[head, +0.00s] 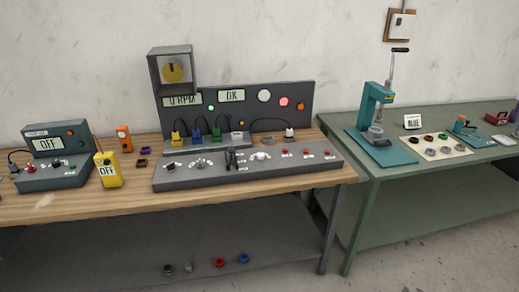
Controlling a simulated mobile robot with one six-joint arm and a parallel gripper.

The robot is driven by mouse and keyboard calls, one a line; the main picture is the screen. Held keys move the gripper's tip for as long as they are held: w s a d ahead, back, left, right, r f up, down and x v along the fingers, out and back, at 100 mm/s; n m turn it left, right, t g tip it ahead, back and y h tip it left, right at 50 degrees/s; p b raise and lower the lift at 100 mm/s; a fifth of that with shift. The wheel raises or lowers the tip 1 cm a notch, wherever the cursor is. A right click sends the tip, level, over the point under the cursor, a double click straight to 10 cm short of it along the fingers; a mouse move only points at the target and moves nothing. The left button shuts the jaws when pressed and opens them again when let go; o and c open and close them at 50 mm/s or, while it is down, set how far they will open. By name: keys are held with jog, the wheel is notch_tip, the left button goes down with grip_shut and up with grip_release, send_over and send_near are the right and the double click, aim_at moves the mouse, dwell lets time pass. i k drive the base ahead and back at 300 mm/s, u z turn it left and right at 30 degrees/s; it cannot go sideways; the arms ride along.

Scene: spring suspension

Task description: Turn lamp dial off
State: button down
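The lamp dial cannot be singled out, as the labels are too small to read. A long grey control console (215,182) lies on the wooden bench, with a dial (200,165) left of centre and another dial (261,156) right of centre, each on white markings. Their pointer settings are too small to read. A display (231,96) reads OK. My gripper is not in view.
A black upright lever (231,158) stands mid-console. A grey box reading OFF (47,145) and a yellow meter (107,170) stand left. Several plugs with cables sit behind the console. A green table (370,185) with a teal press (375,105) stands right.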

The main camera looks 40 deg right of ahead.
aim_at(261, 156)
jog(key=z, duration=0.15)
jog(key=i, duration=0.9)
jog(key=u, duration=0.9)
